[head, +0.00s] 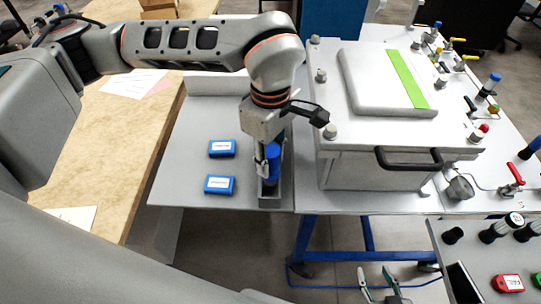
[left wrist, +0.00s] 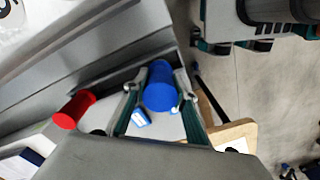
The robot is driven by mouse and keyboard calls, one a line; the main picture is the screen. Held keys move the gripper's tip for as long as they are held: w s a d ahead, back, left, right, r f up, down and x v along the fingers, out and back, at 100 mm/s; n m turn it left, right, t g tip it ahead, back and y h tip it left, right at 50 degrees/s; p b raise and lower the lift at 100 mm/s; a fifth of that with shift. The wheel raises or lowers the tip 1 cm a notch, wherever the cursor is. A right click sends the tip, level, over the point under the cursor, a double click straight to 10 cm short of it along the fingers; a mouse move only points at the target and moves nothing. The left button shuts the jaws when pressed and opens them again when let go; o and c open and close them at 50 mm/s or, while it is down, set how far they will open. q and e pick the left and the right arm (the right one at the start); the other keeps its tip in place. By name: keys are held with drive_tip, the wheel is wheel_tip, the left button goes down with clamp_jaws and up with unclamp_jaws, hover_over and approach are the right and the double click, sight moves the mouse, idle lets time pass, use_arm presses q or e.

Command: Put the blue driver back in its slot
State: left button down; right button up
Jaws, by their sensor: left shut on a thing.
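The blue driver (head: 273,158) is upright at the right edge of the grey side shelf. My left gripper (head: 267,168) is shut on it from above. The driver's lower end is at a narrow grey holder (head: 284,196); the arm and holder walls hide how deep it sits. In the left wrist view the driver's round blue end (left wrist: 160,88) is between the two fingers. My right gripper (head: 378,284) is at the bottom of the head view, its two fingers apart and empty, far from the driver.
Two blue labelled boxes (head: 221,148) (head: 219,185) lie left of the holder. The white analyser box (head: 350,172) with a black handle stands close on the right. A grey tray with knobs (head: 470,253) is lower right. A red cylinder (left wrist: 73,110) shows in the wrist view.

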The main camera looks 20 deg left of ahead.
use_arm(q)
drive_tip(key=shift+f, duration=0.25)
drive_tip(key=shift+f+b, duration=0.35)
drive_tip(key=shift+f+b, duration=0.4)
drive_tip(key=shift+f, duration=0.3)
drive_tip(key=shift+f, duration=0.15)
drive_tip(key=c, duration=1.7)
unclamp_jaws()
drive_tip(key=o, duration=0.5)
drive_tip(key=shift+o, duration=0.2)
